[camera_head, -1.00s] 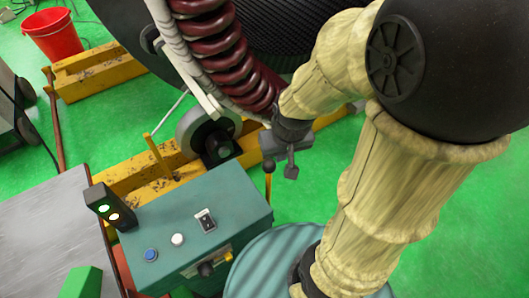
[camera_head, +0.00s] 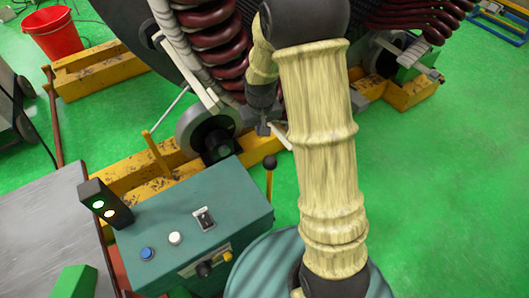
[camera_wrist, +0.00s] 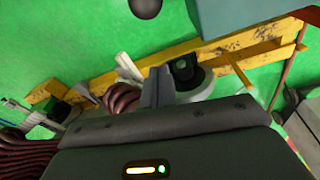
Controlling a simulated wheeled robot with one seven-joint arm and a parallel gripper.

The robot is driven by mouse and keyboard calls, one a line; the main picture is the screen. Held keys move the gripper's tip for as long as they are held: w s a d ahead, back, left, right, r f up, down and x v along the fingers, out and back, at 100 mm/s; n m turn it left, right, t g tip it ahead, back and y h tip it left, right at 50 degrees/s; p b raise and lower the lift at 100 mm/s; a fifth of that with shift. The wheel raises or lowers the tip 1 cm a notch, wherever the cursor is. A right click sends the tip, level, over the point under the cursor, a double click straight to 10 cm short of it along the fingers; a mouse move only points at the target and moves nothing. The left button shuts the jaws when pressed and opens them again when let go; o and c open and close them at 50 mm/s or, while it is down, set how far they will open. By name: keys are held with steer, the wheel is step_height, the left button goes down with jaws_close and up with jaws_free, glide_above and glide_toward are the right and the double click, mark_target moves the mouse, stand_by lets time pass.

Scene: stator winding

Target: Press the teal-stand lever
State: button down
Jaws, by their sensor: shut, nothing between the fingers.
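The teal stand (camera_head: 190,225) is a box with buttons and a switch on its sloped top. Its lever (camera_head: 269,163) is a thin rod with a dark ball knob, upright at the box's right rear corner. In the wrist view the dark knob (camera_wrist: 146,8) shows at the top edge, beside the teal stand (camera_wrist: 235,14). My gripper (camera_head: 270,128) is beyond and above the knob in the head view, apart from it. It is shut and empty; in the wrist view its fingers (camera_wrist: 156,86) point toward the yellow frame. My arm partly hides the gripper.
A yellow frame (camera_head: 120,182) with a grey roller (camera_head: 205,130) lies behind the stand. The large stator with dark red coils (camera_head: 215,35) is close beyond my gripper. A signal light box (camera_head: 104,205) stands at the left.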

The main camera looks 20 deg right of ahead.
steer(key=shift+f, duration=0.1)
step_height(320, 180, down, 10)
steer(key=w+p, duration=0.2)
steer(key=s, duration=0.3)
steer(key=s+r, duration=0.1)
steer(key=shift+s+d+p, duration=0.2)
steer(key=shift+d+p, duration=0.2)
stand_by(0.4)
